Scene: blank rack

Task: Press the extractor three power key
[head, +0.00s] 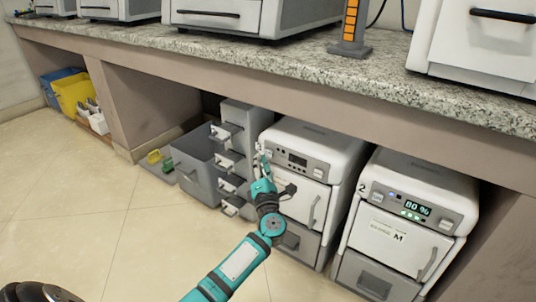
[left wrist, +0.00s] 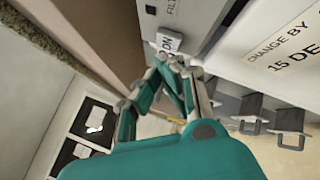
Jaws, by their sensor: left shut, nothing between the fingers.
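Extractor three (head: 318,165) is the white unit under the counter with a grey control panel and a dark display. Its number, near the panel's left end, is partly hidden by my arm. My left gripper (head: 261,168) is shut and empty at the left end of that panel. In the left wrist view, a small pale key (left wrist: 168,41) marked "ON" sits on the grey panel just beyond my left fingertips (left wrist: 172,62). Whether the tips touch the key I cannot tell. My right gripper is not in view.
Extractor two (head: 405,225), right, has a lit display reading 80 %. A grey drawer unit (head: 240,118) with open drawers stands left of extractor three, beside a grey bin (head: 190,172). The granite counter (head: 300,65) overhangs them. The floor in front is clear.

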